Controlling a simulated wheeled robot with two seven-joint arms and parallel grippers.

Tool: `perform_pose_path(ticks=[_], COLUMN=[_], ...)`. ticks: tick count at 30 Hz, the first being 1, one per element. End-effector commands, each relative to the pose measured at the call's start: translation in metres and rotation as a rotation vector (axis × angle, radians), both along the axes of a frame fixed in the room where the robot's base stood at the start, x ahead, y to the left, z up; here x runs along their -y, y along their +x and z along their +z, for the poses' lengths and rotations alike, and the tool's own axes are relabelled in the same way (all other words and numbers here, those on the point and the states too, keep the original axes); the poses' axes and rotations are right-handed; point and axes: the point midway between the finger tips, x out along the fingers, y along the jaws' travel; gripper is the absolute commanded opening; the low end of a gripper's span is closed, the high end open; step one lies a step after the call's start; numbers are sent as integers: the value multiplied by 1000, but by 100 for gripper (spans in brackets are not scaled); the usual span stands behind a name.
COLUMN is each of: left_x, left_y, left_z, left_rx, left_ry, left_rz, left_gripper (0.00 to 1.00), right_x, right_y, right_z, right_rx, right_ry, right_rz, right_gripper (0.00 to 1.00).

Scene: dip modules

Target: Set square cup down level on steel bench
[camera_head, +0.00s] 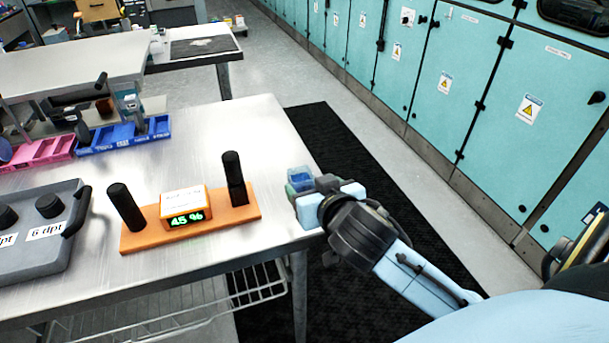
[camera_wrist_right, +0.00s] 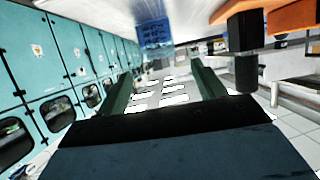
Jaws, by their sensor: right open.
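The small blue square cup (camera_head: 299,179) is at the right edge of the steel bench (camera_head: 262,130). In the head view my right gripper partly covers it, so its base is hidden. My right gripper (camera_head: 312,188) comes in from the right at the bench edge, close beside the cup. In the right wrist view the scene is upside down, and the blue cup (camera_wrist_right: 153,33) shows beyond the tips of the two spread fingers (camera_wrist_right: 163,82). The gripper is open with nothing visible between its fingers. My left gripper is not in view.
An orange base (camera_head: 190,222) with two black posts and a "45 %" display stands left of the cup. A grey case (camera_head: 40,235), a blue bin (camera_head: 125,135) and a pink bin (camera_head: 40,152) are farther left. The bench behind the orange base is clear. Teal cabinets (camera_head: 440,80) line the right.

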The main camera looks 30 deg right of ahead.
Motion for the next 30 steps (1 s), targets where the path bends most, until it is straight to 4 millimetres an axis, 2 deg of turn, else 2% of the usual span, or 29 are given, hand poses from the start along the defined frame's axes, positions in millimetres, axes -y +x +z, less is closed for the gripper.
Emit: perform_pose_path(ticks=[1, 3, 9, 15, 30], left_x=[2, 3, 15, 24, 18], left_y=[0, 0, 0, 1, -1], left_z=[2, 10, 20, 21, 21], left_rx=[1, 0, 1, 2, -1], left_ry=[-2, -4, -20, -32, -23], left_rz=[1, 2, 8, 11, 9], left_gripper=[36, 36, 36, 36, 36], right_x=[-3, -5, -8, -9, -9], right_y=[-11, -21, -36, -39, -39], right_z=[5, 10, 17, 17, 17], right_rx=[-2, -5, -2, 0, 0], right_ry=[4, 1, 0, 0, 0], right_rz=[0, -1, -2, -1, -1], right_gripper=[69, 69, 69, 69, 69])
